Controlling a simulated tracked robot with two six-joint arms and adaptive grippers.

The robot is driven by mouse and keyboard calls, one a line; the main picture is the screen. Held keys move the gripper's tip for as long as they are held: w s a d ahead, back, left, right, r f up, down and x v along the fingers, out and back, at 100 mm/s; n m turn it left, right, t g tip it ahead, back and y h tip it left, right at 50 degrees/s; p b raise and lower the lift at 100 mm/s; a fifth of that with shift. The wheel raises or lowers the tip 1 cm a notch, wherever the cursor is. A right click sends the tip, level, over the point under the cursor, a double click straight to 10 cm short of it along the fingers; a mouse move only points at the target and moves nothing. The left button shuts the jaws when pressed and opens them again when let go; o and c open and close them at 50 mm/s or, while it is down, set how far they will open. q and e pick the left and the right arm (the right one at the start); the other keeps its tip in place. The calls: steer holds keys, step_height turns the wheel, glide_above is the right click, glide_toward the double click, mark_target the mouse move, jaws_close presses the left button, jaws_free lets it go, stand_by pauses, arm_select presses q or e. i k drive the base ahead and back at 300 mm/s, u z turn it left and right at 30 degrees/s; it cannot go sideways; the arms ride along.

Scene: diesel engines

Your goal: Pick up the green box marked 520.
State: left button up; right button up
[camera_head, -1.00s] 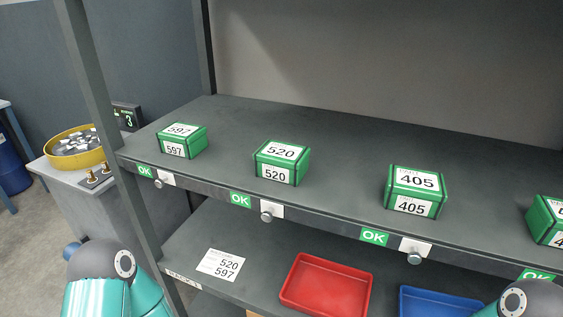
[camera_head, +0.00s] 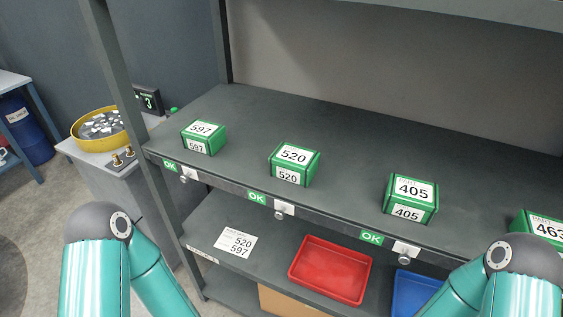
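The green box marked 520 (camera_head: 294,164) sits on the upper shelf, near its front edge, between the box marked 597 and the box marked 405. Its labels face up and forward. My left arm comes in at the lower left and my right arm at the lower right. Both grippers lie outside the picture, so their state is hidden. Nothing touches the 520 box.
Green boxes 597 (camera_head: 204,137), 405 (camera_head: 411,200) and 463 (camera_head: 540,228) share the upper shelf (camera_head: 350,140). Below are a paper reading 520 and 597 (camera_head: 235,242), a red tray (camera_head: 330,270) and a blue tray (camera_head: 412,292). A frame post (camera_head: 130,120) stands left.

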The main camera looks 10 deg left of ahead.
mark_target(291, 163)
steer(key=z, duration=1.45)
steer(key=i, duration=0.1)
steer(key=u, duration=2.9)
steer(key=k, duration=0.5)
steer(key=z, duration=0.45)
